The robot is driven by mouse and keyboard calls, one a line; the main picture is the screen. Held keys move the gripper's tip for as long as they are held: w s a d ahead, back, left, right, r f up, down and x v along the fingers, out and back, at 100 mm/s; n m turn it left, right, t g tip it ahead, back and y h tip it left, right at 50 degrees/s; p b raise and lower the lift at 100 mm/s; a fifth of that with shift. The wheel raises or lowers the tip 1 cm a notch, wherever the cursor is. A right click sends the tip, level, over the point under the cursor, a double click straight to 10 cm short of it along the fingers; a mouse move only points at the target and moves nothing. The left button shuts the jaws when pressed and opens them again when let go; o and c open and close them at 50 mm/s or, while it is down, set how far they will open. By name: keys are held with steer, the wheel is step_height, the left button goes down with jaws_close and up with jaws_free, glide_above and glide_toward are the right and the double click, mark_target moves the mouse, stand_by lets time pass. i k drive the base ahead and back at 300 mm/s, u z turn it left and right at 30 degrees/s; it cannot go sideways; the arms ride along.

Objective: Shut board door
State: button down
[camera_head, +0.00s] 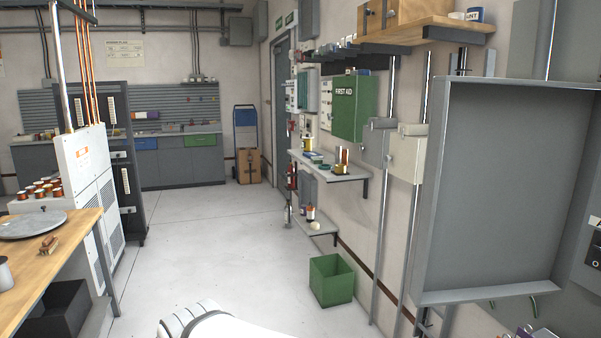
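The board door (497,185) is a large grey metal panel with a raised rim, at the right of the head view. It stands open, swung out from the wall, with its hollow inner face toward me. Part of the grey board (590,295) shows at the right edge behind and below the door, with a dark switch block (594,249) on it. The door's handle does not show. A white part of my arm shows at the bottom centre, left of the door and apart from it in the picture. My gripper is out of view.
A wooden bench (60,245) and a white cabinet (85,165) stand at the left. A green bin (331,281) is on the floor by the right wall. Shelves (330,168) and a first-aid box (353,107) jut from that wall. The middle floor is clear.

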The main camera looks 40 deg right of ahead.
mark_target(512, 167)
steer(key=u, duration=0.05)
steer(key=i, duration=2.3)
steer(key=z, duration=4.4)
steer(key=i, duration=0.9)
